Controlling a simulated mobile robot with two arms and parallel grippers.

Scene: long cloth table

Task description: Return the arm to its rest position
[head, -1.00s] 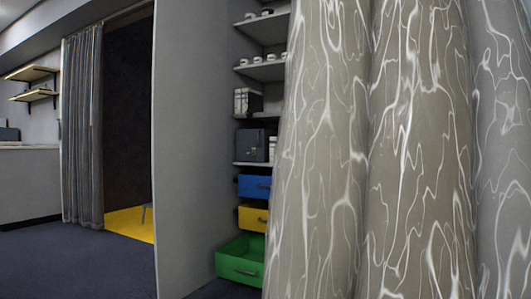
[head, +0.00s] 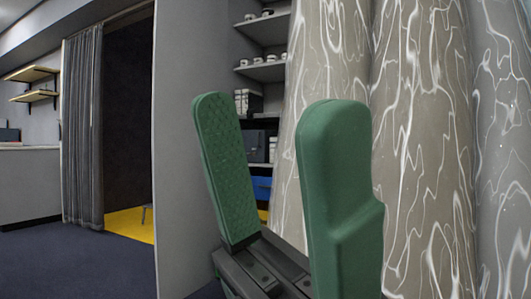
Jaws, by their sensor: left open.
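My left gripper (head: 270,135) stands upright in the lower middle of the head view, close to the camera. Its two green padded fingers are spread apart with nothing between them. Its dark base shows at the bottom edge. The fingers cover part of the shelves and drawers behind. My right gripper is not in the head view.
A patterned grey curtain (head: 425,150) fills the right side, behind the gripper. Shelves (head: 262,72) with small items and a blue drawer (head: 262,188) stand behind the fingers. A grey panel (head: 185,60) is left of them. Dark floor (head: 70,262) lies open at left.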

